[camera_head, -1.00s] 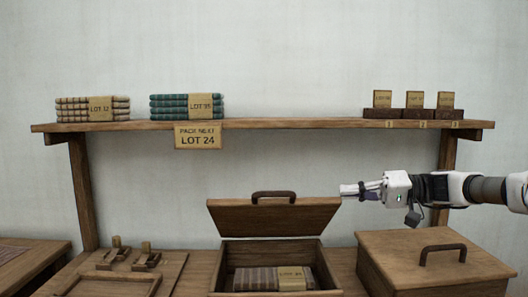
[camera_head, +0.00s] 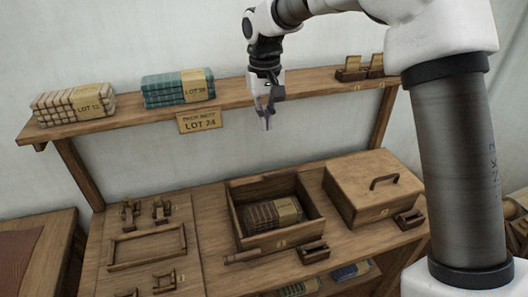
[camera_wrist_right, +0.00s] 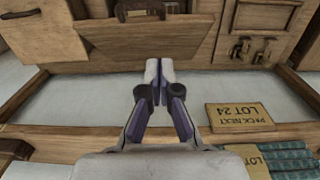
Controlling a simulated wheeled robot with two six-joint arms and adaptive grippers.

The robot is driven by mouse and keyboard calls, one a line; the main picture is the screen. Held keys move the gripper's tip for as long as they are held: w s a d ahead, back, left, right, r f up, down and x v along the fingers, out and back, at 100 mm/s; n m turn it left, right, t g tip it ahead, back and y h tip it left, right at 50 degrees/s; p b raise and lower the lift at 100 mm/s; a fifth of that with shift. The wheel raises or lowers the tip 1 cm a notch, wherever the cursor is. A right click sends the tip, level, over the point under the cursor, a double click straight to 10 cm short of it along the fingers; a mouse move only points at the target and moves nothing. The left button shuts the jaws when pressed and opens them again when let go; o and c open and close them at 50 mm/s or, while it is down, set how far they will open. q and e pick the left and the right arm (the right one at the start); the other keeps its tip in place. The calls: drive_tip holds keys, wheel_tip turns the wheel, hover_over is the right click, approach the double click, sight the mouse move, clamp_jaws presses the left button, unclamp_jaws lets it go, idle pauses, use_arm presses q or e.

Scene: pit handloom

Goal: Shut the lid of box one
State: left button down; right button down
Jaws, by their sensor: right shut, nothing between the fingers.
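An open wooden box (camera_head: 243,235) stands at the middle of the bench with a striped cloth bundle (camera_head: 270,215) inside. Its front tag is too small to read, so I cannot tell its number. No raised lid stands out above its back edge in the head view. A closed wooden box (camera_head: 350,190) with a dark handle is to its right. My right gripper (camera_head: 265,122) is shut and empty, pointing down in front of the shelf edge, above and behind the open box. It also shows in the wrist view (camera_wrist_right: 158,75), fingertips together. My left gripper is not in view.
The shelf (camera_head: 120,115) with cloth stacks (camera_head: 178,88) and the LOT 24 sign (camera_head: 199,120) is close beside my right gripper. A frame tray (camera_head: 146,246) lies to the left. Small wooden holders (camera_head: 313,252) stand in front of the boxes. My right arm covers the right side.

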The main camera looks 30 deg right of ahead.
drive_tip(key=f, duration=0.2)
drive_tip(key=f+p, duration=0.1)
drive_tip(key=f, duration=0.4)
drive_tip(key=shift+a+f+p, duration=0.1)
drive_tip(key=shift+a+p, duration=0.15)
drive_tip(key=shift+p, duration=0.1)
drive_tip(key=s+f, duration=0.1)
drive_tip(key=s+f+p, duration=0.1)
drive_tip(key=f, duration=0.1)
drive_tip(key=shift+f, duration=0.25)
drive_tip(key=shift+s+f, duration=0.3)
drive_tip(key=shift+s, duration=0.05)
drive_tip(key=shift+a, duration=0.1)
drive_tip(key=shift+w, duration=0.1)
drive_tip(key=shift+f, duration=0.15)
